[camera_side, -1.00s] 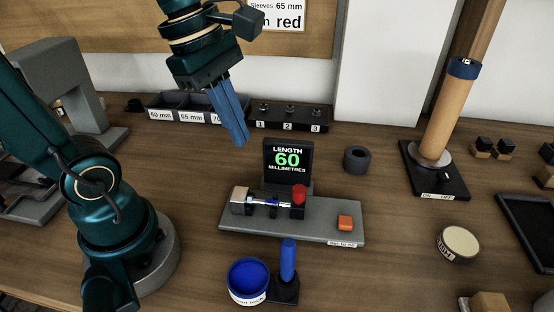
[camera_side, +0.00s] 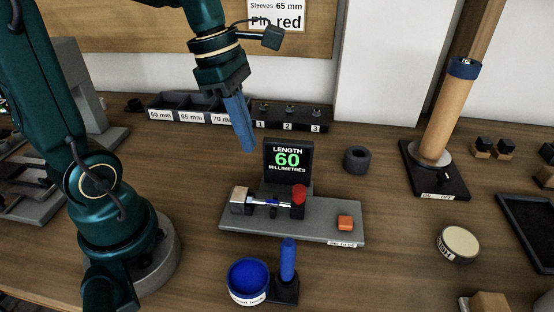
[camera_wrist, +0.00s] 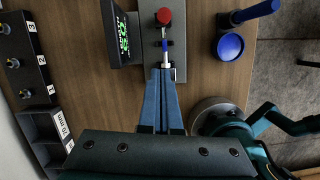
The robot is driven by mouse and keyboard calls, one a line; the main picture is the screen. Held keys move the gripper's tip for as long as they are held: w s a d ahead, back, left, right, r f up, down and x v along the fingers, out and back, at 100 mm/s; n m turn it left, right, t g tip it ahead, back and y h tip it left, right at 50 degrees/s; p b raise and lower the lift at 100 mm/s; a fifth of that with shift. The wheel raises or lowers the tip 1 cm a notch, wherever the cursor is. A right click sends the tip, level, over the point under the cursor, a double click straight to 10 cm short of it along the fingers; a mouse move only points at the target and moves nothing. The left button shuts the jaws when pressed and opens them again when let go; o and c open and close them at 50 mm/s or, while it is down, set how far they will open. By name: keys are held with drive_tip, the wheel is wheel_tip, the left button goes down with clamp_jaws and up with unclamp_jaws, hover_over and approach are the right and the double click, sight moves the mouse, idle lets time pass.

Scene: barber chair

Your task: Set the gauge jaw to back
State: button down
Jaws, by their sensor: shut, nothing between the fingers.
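The gauge (camera_side: 322,231) is a grey base plate on the bench. It carries a black display (camera_side: 288,160) reading LENGTH 60 MILLIMETRES. In front of the display a metal block (camera_side: 240,201) stands at the left, a thin rod with a blue part (camera_side: 273,203) lies in the middle, and a red knob (camera_side: 299,195) is at the right. My gripper (camera_side: 250,150) has blue fingers, closed together and empty, above and behind the gauge's left side. In the wrist view the fingertips (camera_wrist: 162,74) overlap the rod's line, hiding the metal block; the red knob (camera_wrist: 164,16) lies beyond.
An orange button (camera_side: 345,222) is on the plate's right end. A blue cup (camera_side: 248,280) and a blue-handled tool (camera_side: 288,262) stand in front. Sleeve bins (camera_side: 190,116) and a numbered black rack (camera_side: 290,125) are behind. A dark ring (camera_side: 357,159) sits right of the display.

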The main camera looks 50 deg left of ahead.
sight(300, 186)
drive_tip(key=x, duration=0.7)
drive_tip(key=shift+d+f, duration=0.15)
drive_tip(key=shift+f, duration=0.25)
drive_tip(key=shift+w+d, duration=0.65)
drive_tip(key=shift+d, duration=0.2)
drive_tip(key=shift+w+d+r, duration=0.1)
drive_tip(key=shift+w+d, duration=0.5)
drive_tip(key=shift+d, duration=0.1)
drive_tip(key=shift+w+d, duration=1.05)
drive_tip(key=shift+d, duration=0.05)
